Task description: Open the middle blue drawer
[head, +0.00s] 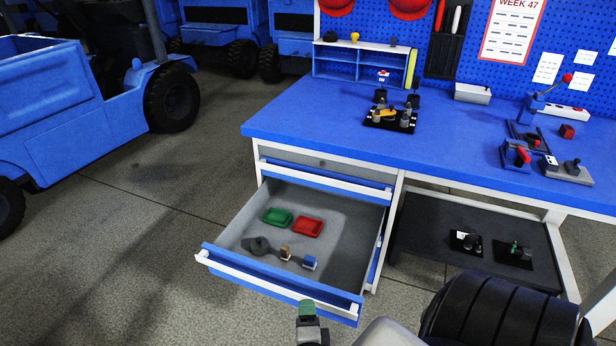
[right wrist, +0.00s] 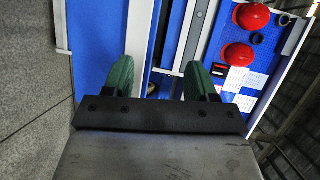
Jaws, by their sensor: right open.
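The blue-fronted drawer (head: 275,278) under the bench stands pulled well out, with a white handle bar (head: 262,272) along its front. A closed drawer (head: 325,180) with its own white handle is above it. My right gripper (head: 307,312) is at the bottom of the head view, just in front of the open drawer's front. In the right wrist view its two green fingers (right wrist: 160,82) are spread apart, with blue and white surfaces beyond them. I cannot tell whether they touch the handle. My left gripper is not in view.
The open drawer holds a green tray (head: 277,216), a red tray (head: 307,227) and several small parts. The blue bench top (head: 310,115) carries fixtures and tools. A dark lower shelf (head: 430,220) is to the right. Clear floor (head: 140,240) lies left, beside a blue vehicle (head: 80,110).

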